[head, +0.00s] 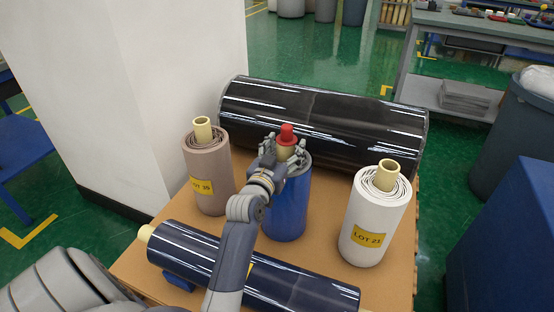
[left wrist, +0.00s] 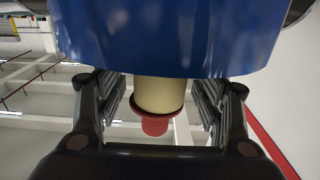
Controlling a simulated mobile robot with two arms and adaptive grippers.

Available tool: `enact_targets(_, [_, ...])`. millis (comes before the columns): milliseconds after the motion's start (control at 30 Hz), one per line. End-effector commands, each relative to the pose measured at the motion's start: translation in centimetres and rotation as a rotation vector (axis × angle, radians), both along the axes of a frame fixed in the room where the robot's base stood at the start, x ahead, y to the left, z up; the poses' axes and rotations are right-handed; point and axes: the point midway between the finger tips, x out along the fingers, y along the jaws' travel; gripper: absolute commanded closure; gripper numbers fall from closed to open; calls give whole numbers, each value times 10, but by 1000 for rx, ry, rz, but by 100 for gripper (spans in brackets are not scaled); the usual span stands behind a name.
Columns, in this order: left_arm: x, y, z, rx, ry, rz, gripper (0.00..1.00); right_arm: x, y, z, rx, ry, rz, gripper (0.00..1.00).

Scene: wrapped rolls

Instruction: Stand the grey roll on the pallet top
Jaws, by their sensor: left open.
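The grey-brown roll (head: 206,172) stands upright on the left of the tan pallet top (head: 322,232), with a yellow lot label and a pale core sticking up. A blue roll (head: 287,205) stands upright in the middle. Its pale core wears a red cap (head: 287,134). My left gripper (head: 284,152) is open at the top of the blue roll. In the left wrist view its fingers (left wrist: 160,98) lie on either side of the blue roll's core (left wrist: 158,95), with gaps showing. The blue roll (left wrist: 170,35) fills the top there. My right gripper is not in view.
A big black wrapped roll (head: 320,120) lies along the pallet's back. A white roll (head: 372,218) stands at the right. A dark blue roll (head: 220,262) lies along the front, partly behind my left arm. A white pillar (head: 130,90) stands close at the left.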

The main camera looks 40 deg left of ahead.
Motion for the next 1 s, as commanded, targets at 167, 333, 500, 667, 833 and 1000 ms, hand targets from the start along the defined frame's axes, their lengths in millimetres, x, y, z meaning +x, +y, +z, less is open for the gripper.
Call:
enact_targets(167, [-31, -8, -1, 1, 3, 0, 37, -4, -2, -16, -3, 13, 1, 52])
enact_targets(333, [-65, -16, -1, 1, 4, 0, 37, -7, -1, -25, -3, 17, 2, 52])
enact_targets(500, [-90, -23, 0, 0, 3, -1, 37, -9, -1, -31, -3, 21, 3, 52])
enact_targets(667, [-104, -26, 0, 0, 0, -1, 37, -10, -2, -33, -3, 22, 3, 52])
enact_targets(833, [-109, -27, 0, 0, 0, 0, 37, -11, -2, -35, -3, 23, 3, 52])
enact_targets(1000, [-109, -27, 1, 0, 0, -1, 37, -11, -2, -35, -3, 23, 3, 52])
